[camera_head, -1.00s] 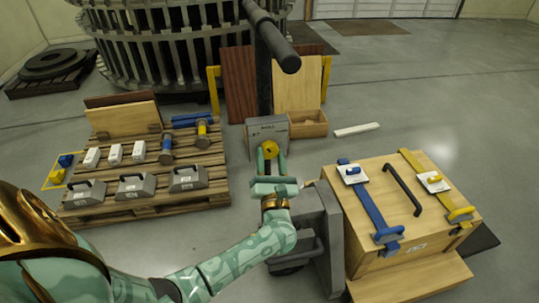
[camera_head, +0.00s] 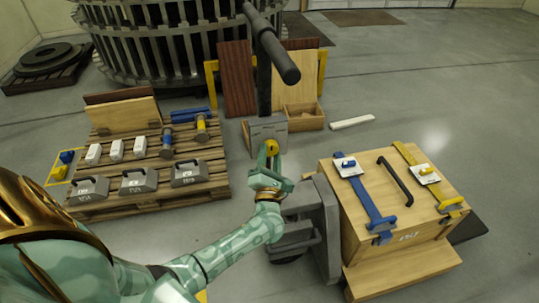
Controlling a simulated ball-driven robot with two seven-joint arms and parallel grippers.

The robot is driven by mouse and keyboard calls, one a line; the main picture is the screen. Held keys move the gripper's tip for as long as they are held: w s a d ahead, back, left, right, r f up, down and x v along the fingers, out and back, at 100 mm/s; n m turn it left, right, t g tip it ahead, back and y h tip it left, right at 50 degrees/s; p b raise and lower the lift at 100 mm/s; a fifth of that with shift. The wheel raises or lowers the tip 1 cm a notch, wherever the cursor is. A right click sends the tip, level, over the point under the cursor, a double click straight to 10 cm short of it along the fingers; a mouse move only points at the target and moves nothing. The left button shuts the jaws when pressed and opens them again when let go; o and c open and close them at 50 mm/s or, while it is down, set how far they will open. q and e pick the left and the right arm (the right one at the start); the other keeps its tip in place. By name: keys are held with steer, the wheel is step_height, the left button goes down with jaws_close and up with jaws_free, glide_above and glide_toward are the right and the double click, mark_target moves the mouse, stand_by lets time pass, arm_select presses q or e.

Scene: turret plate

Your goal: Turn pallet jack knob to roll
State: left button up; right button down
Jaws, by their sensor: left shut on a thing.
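The yellow knob (camera_head: 271,147) is on the front of a grey plate (camera_head: 267,131) at the foot of the pallet jack's dark upright and handle (camera_head: 270,45). My left gripper (camera_head: 269,157) reaches up to it from below and is shut on the knob; its fingers cover part of it. The marking on the plate is too small to read, so I cannot tell the knob's setting. My right gripper is not in view.
A wooden crate (camera_head: 405,245) with blue and yellow straps stands close at right, beside a grey jack part (camera_head: 327,235). A wooden pallet (camera_head: 150,205) with grey weights and tools lies at left. Open floor lies at far right.

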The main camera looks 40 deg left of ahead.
arm_select(q)
steer(key=o, duration=1)
steer(key=shift+d, duration=0.1)
steer(key=v, duration=1.6)
steer(key=shift+s+f, duration=0.1)
steer(key=shift+s, duration=0.05)
